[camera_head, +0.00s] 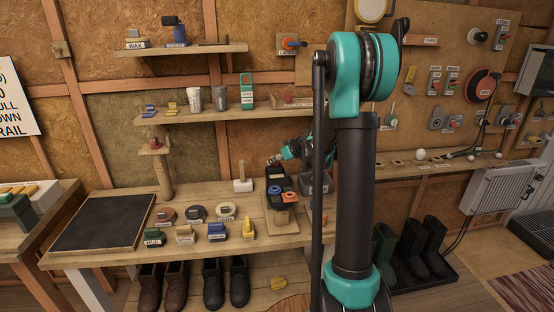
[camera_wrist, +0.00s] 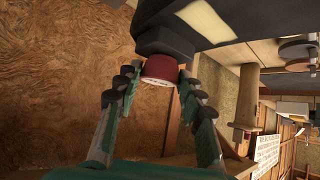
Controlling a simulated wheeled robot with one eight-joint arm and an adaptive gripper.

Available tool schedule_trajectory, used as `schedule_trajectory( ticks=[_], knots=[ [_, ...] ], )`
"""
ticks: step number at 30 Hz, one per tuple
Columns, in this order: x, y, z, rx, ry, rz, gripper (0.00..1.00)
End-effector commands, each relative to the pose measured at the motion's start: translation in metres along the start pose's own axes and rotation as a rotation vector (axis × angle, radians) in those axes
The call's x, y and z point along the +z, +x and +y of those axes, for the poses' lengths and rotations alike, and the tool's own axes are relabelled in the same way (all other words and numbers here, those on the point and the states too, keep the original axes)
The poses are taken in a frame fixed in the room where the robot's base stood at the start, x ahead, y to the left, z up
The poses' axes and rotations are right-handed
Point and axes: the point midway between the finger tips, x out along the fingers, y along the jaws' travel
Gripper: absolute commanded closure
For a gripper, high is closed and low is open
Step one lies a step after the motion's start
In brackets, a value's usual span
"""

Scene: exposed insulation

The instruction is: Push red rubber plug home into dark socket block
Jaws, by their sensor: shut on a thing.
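The red rubber plug (camera_wrist: 161,68) is a short red cylinder with a pale end face turned toward the wrist camera. My gripper (camera_wrist: 159,74) has a finger on each side of it and is shut on it. The dark socket block (camera_wrist: 165,40) lies directly beyond the plug, and the plug's far end meets or overlaps it. How deep the plug sits is hidden. In the head view my gripper (camera_head: 274,160) is at the back of the dark block (camera_head: 278,180), on the wooden bench. The plug is too small to make out there.
Blue and orange pieces (camera_head: 290,197) sit at the front of the block's stand. A grey bin (camera_head: 318,184) is close on its right, and a small upright wooden piece (camera_head: 242,176) on its left. Several labelled items (camera_head: 185,234) line the bench front. A loaded shelf (camera_head: 215,112) hangs above.

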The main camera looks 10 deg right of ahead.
Motion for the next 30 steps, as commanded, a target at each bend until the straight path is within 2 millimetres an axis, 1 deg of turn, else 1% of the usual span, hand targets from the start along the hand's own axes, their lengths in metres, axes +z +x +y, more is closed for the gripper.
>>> schedule_trajectory(
  ticks=[3,4,9,20,23,25,30],
  knots=[
    [0.002,0.002,0.000,0.000,0.000,0.000,1.00],
    [0.002,0.002,0.000,0.000,0.000,0.000,0.59],
    [0.002,0.001,0.000,0.000,0.000,0.000,0.38],
    [0.002,-0.001,0.000,0.000,0.000,0.000,0.37],
    [0.002,-0.009,0.000,0.001,0.001,0.000,0.37],
    [0.002,-0.018,0.000,0.000,0.001,0.000,0.37],
    [0.002,-0.049,0.000,0.002,0.002,0.000,0.37]
  ],
)
